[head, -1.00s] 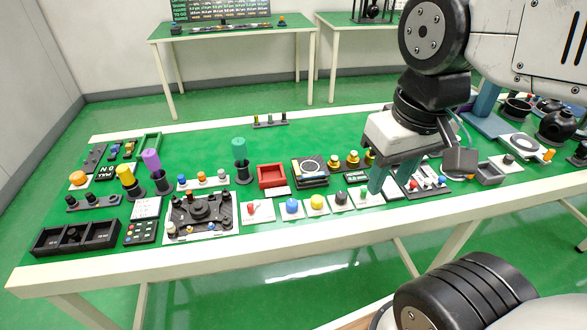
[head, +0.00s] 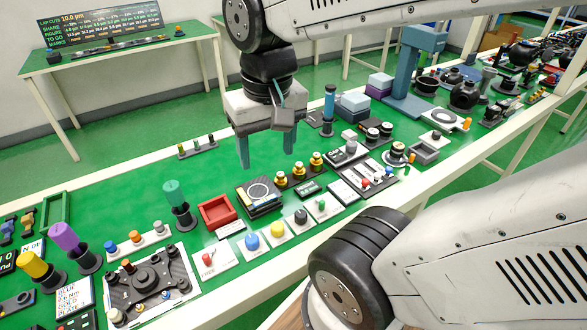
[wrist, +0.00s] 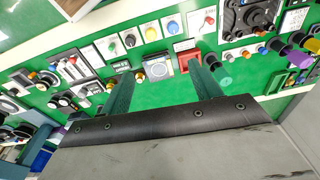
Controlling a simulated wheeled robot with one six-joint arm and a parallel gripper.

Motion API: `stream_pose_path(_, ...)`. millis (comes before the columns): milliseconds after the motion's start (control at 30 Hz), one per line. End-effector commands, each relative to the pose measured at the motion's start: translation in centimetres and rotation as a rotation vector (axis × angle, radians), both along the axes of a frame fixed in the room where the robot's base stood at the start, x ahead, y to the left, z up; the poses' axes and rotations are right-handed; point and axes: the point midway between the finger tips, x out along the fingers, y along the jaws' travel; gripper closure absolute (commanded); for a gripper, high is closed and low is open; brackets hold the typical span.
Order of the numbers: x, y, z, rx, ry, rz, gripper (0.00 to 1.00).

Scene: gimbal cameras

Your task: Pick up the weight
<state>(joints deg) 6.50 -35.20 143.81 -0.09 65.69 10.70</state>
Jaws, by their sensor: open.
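Three small brass weights with dark bases stand in a slanted row on the green table in the head view: a left one (head: 281,178), a middle one (head: 299,170) and a right one (head: 316,161). Which of them is the task's weight, I cannot tell. My gripper (head: 266,160) is open and empty, with its fingers pointing down, above the table by the left end of the row. In the wrist view, my gripper (wrist: 162,62) has one finger close to a brass weight (wrist: 140,76); the finger partly covers that area.
A black dial block (head: 259,195) and a red tray (head: 217,212) lie left of the weights. Several coloured knobs on white plates line the front edge. A teal cylinder (head: 174,194) stands upright farther left.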

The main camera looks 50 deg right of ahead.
Motion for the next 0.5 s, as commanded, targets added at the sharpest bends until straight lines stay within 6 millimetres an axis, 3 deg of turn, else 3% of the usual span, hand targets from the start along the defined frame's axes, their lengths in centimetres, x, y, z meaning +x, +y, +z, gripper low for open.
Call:
stream_pose_path(200,5.9,-4.1,-2.6,0.03,0.029,-0.42,0.37)
stream_pose_path(500,11.7,-12.6,-8.6,0.064,0.052,-1.013,0.37)
